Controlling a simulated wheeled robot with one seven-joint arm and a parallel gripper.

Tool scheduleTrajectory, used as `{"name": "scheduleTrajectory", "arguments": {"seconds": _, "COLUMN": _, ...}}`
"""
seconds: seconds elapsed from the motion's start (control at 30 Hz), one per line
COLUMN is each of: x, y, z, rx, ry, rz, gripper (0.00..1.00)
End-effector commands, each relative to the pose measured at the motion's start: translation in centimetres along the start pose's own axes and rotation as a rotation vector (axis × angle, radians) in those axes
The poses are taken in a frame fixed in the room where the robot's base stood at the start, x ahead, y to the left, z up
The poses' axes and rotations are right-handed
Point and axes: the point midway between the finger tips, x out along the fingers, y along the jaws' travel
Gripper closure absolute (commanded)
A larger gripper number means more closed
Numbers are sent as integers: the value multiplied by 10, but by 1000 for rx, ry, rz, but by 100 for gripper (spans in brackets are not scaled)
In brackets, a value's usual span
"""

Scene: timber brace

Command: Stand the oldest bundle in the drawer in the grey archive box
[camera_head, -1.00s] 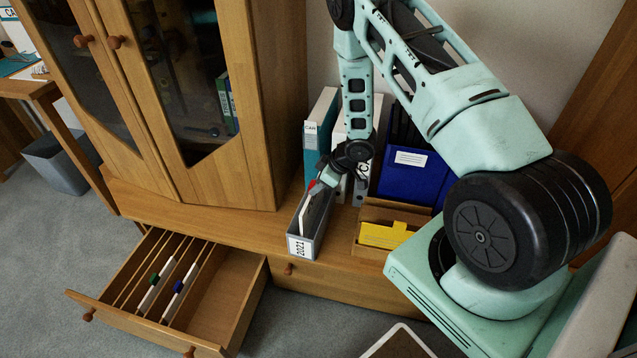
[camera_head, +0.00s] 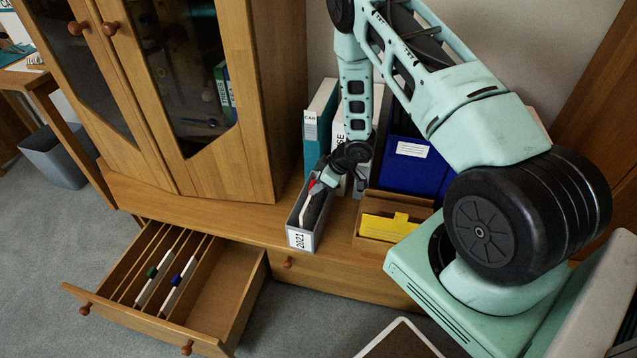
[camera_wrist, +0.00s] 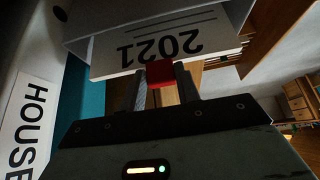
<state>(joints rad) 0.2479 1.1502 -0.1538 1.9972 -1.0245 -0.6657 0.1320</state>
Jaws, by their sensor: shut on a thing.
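A white bundle (camera_head: 306,207) with a red band or clip is upright in the box, leaning slightly. In the wrist view the bundle (camera_wrist: 165,52) reads 2021 upside down, and its red clip (camera_wrist: 160,72) is between my fingertips. My gripper (camera_head: 317,184) is shut on this bundle at the box's top. Two bundles, one with a green clip (camera_head: 151,272) and one with a blue clip (camera_head: 176,279), stand in the open drawer (camera_head: 222,312). The bundle's lower end is hidden.
A teal binder (camera_head: 318,130), a white binder and a blue binder (camera_head: 405,170) stand behind the box. A wooden tray (camera_head: 368,238) with a yellow card (camera_head: 385,229) is to its right. The glass-door cabinet (camera_head: 255,110) rises at left. The drawer's right part is empty.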

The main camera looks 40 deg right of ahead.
Motion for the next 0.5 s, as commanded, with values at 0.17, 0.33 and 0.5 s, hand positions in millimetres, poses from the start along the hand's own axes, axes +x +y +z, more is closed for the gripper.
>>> {"name": "scheduleTrajectory", "arguments": {"seconds": 0.17, "x": 1, "y": 0, "z": 0, "rx": 0, "ry": 1, "rz": 0, "gripper": 100}}
{"name": "scheduleTrajectory", "arguments": {"seconds": 0.33, "x": 1, "y": 0, "z": 0, "rx": -1, "ry": 1, "rz": 0, "gripper": 60}}
{"name": "scheduleTrajectory", "arguments": {"seconds": 0.5, "x": 1, "y": 0, "z": 0, "rx": -1, "ry": 1, "rz": 0, "gripper": 42}}
